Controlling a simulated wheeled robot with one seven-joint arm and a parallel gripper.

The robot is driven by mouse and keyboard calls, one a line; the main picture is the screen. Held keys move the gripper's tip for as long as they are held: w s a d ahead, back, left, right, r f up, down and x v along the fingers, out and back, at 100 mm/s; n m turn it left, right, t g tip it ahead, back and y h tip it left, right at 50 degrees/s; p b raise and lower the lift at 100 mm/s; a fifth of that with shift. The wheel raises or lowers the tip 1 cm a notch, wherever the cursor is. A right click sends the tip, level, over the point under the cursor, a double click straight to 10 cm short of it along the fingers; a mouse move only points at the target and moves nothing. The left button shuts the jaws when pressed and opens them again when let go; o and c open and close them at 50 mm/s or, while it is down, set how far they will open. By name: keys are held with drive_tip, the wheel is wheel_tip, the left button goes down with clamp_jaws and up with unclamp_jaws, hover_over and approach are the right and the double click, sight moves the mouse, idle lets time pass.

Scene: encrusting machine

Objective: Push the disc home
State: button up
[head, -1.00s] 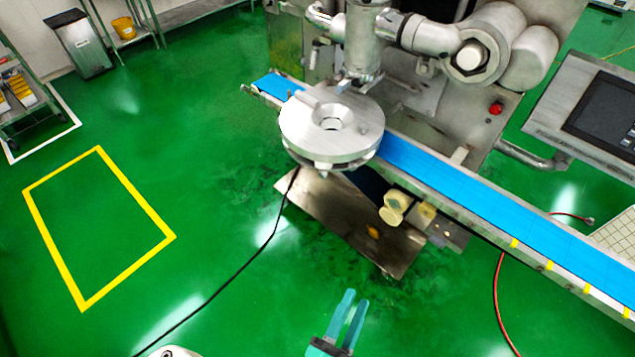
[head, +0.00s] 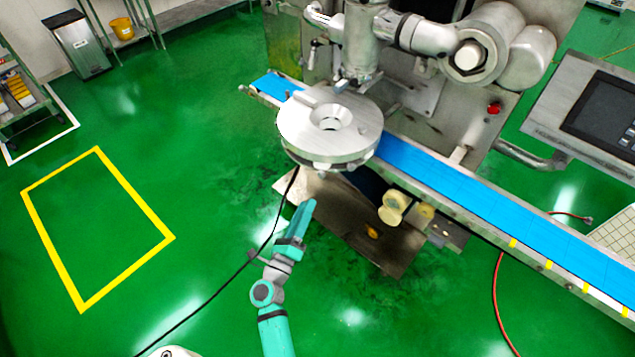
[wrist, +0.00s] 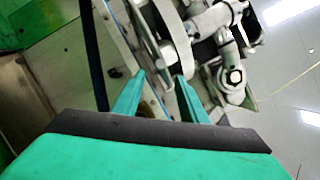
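The round metal disc (head: 295,127), with a hole in its middle, sits under the machine's vertical head and overhangs the near side of the blue belt. A lower plate shows beneath its rim. My gripper (head: 307,207) is below and slightly left of the disc in the head view, apart from it and empty. In the wrist view the disc (wrist: 164,22) shows tilted at the top, beyond my fingertips (wrist: 161,78), which stand apart with a gap between them. The disc's far underside is hidden.
The blue conveyor belt (head: 470,195) runs from behind the disc to the lower right. A metal base plate (head: 370,235) and pale rollers (head: 394,207) lie below. A black cable (head: 240,262) crosses the floor beside my arm.

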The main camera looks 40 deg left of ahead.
sight(320, 176)
drive_tip(key=x, duration=1)
